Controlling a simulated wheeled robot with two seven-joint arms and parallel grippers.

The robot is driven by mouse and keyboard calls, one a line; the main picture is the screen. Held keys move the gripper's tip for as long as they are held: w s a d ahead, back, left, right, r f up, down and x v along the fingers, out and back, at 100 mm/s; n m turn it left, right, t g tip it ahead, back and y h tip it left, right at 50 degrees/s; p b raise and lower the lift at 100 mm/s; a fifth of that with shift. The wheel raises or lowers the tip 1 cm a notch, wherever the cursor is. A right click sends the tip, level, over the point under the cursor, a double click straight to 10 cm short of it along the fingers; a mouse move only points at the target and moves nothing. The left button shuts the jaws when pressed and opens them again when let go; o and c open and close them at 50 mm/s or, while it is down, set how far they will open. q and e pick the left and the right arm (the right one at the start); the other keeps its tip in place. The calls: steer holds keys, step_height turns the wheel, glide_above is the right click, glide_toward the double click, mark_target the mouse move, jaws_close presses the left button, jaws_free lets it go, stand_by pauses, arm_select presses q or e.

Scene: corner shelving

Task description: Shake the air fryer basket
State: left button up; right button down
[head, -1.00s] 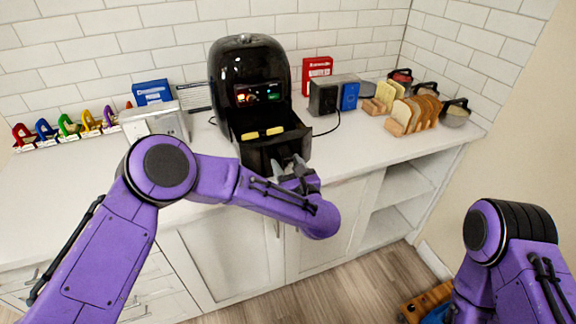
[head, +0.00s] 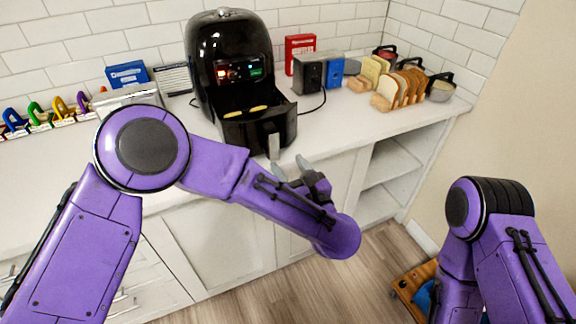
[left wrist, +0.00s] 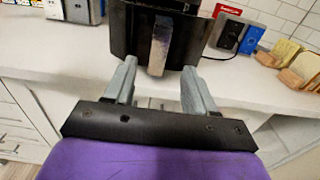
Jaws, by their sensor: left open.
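The black air fryer (head: 228,50) stands on the counter against the tiled wall, its front panel lit. Its basket (head: 285,128) is pulled out at the front, with yellow pieces of food (head: 259,109) inside. The grey basket handle (head: 273,147) faces me. My left gripper (head: 291,168) is open and empty just in front of the handle. In the left wrist view, the handle (left wrist: 160,48) shows beyond and between the spread fingers of the left gripper (left wrist: 160,75), apart from both. My right arm is at the right; its gripper is out of view.
Right of the fryer are a black box (head: 309,74), a red box (head: 299,50), bread slices (head: 400,88) and a lidded pot (head: 440,88). Coloured clips (head: 38,113) and a blue box (head: 127,74) are at the left. The counter (head: 335,122) right of the basket is clear.

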mark_target(274, 146)
arm_select(q)
steer(key=b+x, duration=0.2)
steer(key=x, duration=0.3)
steer(key=b+x, duration=0.3)
steer(key=x, duration=0.1)
steer(key=shift+w+a+f, duration=0.2)
steer(key=shift+w+f, duration=0.05)
steer(key=shift+w, duration=0.05)
steer(key=shift+w+a, duration=0.2)
steer(key=shift+w, duration=0.15)
steer(key=shift+f, duration=0.1)
